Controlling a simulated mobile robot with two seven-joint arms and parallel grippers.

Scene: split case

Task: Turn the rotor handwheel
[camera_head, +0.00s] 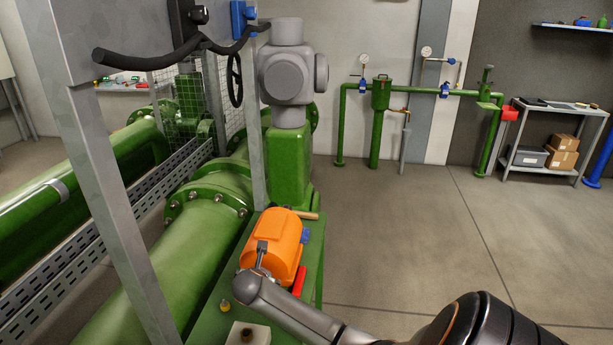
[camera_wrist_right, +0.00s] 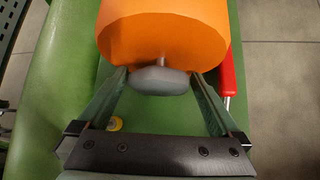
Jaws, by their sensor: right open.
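An orange motor-like housing (camera_head: 272,240) lies on a green bench beside the large pipe. In the right wrist view the orange housing (camera_wrist_right: 165,30) fills the top, and a grey rounded knob (camera_wrist_right: 160,81) on a short shaft sticks out of its end. I take this knob to be the rotor handwheel. My right gripper (camera_wrist_right: 160,77) is open, with one finger on each side of the knob and small gaps visible. In the head view the right gripper (camera_head: 262,250) is at the housing's near end, and the knob is hard to make out there. My left gripper is not in view.
A red-handled tool (camera_wrist_right: 226,75) lies right of the housing. A green pipe (camera_head: 190,250) and a grey metal post (camera_head: 125,220) stand to the left. A black spoked wheel (camera_head: 235,80) hangs beside a grey valve body (camera_head: 288,70). Open floor lies to the right.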

